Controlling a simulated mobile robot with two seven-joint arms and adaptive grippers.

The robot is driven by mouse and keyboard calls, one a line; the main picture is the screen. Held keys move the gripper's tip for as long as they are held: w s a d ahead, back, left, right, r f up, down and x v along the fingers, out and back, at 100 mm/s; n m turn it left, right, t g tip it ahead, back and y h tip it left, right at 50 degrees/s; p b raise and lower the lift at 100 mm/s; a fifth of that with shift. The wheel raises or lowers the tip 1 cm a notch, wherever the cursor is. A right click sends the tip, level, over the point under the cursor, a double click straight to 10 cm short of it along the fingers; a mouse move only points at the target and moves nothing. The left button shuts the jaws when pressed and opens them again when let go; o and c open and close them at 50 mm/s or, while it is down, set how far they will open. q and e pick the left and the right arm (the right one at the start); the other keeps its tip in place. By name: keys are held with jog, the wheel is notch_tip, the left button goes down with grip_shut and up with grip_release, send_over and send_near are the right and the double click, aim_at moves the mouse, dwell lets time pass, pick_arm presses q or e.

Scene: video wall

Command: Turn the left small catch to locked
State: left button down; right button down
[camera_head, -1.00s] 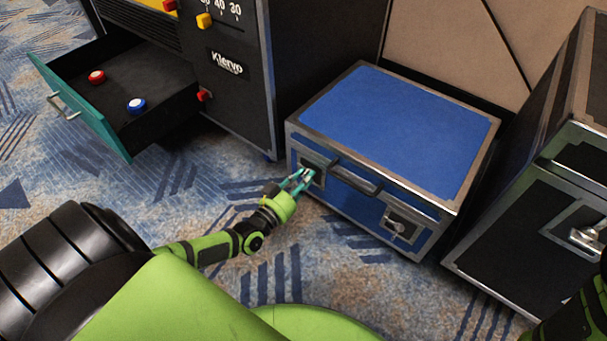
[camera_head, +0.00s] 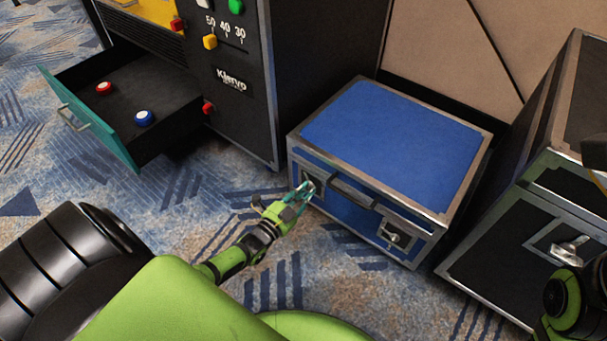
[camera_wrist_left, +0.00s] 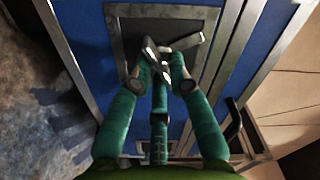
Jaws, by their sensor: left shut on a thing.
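The blue case (camera_head: 390,140) stands on the carpet with its front towards me. Its left small catch (camera_head: 310,178) sits on a dark recessed plate at the left of the front face. In the left wrist view the metal catch (camera_wrist_left: 180,42) shows at the fingertips, its tab slanting across the plate. My left gripper (camera_head: 303,190) is at this catch, with its teal fingers closed on it; they also show in the left wrist view (camera_wrist_left: 160,78). The fingers partly hide the catch. The right small catch (camera_head: 395,234) is free. My right gripper does not show clearly.
The case's dark handle (camera_head: 352,192) is close to the right of my left gripper. A black case (camera_head: 510,250) with a metal latch (camera_head: 570,250) stands at the right. A cabinet with an open drawer (camera_head: 95,140) stands at the left. Carpet in front is clear.

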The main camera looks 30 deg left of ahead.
pick_arm(q)
jog(key=m, duration=0.5)
jog(key=shift+w+d+m, duration=0.3)
jog(key=shift+m, duration=0.1)
dwell(0.4)
jog(key=c, duration=1.3)
grip_release()
jog(key=shift+w+d, duration=0.1)
jog(key=shift+a+f, duration=0.15)
jog(key=shift+a, duration=0.1)
jog(key=shift+s, duration=0.2)
